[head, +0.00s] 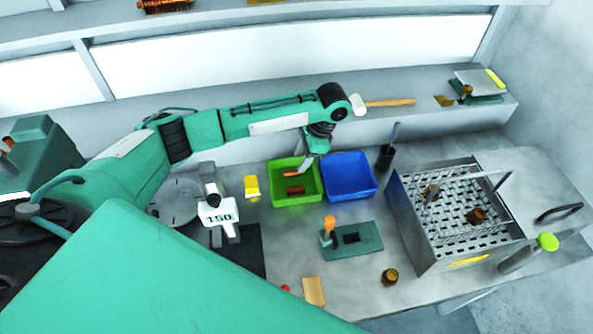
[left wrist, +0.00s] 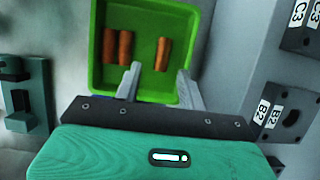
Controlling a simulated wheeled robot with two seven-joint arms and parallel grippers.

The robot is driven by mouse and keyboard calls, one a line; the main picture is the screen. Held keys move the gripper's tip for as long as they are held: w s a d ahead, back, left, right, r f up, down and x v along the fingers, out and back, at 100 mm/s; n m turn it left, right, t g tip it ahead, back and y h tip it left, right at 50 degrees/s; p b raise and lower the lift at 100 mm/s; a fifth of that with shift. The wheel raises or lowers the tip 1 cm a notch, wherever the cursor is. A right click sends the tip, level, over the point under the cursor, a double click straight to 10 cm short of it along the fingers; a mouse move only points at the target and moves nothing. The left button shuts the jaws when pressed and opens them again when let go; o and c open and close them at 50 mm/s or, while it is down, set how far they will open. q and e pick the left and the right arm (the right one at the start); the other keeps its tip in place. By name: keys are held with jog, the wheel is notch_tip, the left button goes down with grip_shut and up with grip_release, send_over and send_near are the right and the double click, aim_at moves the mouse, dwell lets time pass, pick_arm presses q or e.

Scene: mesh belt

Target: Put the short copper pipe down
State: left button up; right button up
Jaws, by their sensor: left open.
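In the head view a green bin (head: 275,191) stands on the bench with copper pipe pieces in it; one short copper pipe (head: 296,190) lies near its front. My left gripper (head: 304,166) points down over the back of this bin. In the left wrist view (left wrist: 158,74) its two fingers are apart, with nothing gripped. A copper pipe (left wrist: 162,54) lies in the bin, in line with the gap between the fingertips. Two more copper pipes (left wrist: 109,47) (left wrist: 125,48) lie side by side to the left. My right gripper is in neither view.
A blue bin (head: 362,195) touches the green bin's right side. A metal basket tank (head: 425,255) stands further right. A green fixture (head: 365,240) with an orange-topped clamp sits in front.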

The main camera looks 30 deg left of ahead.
pick_arm(q)
jog(key=v, duration=0.6)
jog(key=shift+r, duration=0.4)
jog(key=shift+d, duration=0.1)
